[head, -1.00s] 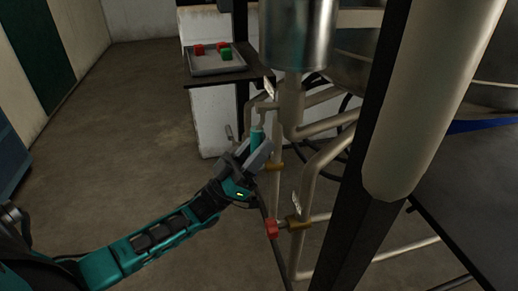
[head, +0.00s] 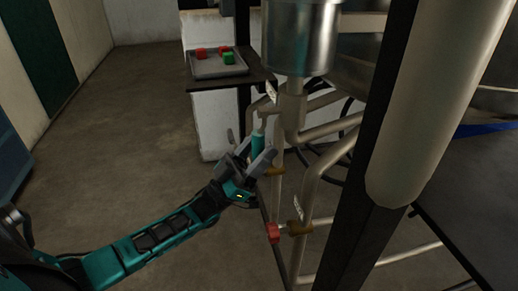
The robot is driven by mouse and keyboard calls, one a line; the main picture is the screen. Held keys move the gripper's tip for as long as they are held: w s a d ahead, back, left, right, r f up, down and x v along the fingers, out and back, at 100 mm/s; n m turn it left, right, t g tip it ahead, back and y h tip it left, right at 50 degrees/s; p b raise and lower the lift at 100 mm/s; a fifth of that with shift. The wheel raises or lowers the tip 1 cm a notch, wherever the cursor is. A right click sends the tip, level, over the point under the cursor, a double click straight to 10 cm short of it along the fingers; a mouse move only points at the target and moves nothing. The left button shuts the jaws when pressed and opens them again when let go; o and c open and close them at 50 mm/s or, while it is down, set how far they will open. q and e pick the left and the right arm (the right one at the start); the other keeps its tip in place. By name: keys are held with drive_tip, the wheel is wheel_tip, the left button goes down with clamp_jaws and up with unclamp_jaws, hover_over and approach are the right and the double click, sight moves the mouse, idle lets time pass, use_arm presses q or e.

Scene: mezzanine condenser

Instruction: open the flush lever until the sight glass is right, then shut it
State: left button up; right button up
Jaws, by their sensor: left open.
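A teal upright handle (head: 258,143) shows beside the pipes, near an upper brass valve (head: 274,172); I cannot tell for sure that it is the flush lever. My left gripper (head: 249,155) is open at this handle, its fingers on either side of the lower part in the picture. I cannot tell whether they touch it. A second handle, red (head: 272,233), sits on a lower brass valve (head: 299,228). I cannot clearly make out a sight glass or its level. My right gripper is not in view.
A metal vessel (head: 299,42) hangs above the pipes (head: 310,180). White tags hang by the pipes. A dark post (head: 372,150) stands at the right. A grey tray (head: 216,68) with red and green blocks rests on a shelf behind. Floor at left is clear.

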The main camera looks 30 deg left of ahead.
use_arm(q)
drive_tip(key=shift+s+f, duration=0.1)
drive_tip(key=v, duration=1.2)
drive_tip(key=shift+s+a+f, duration=0.15)
drive_tip(key=shift+a+f, duration=0.05)
drive_tip(key=shift+f, duration=0.05)
drive_tip(key=shift+c, duration=0.3)
idle(0.8)
drive_tip(key=shift+r, duration=0.1)
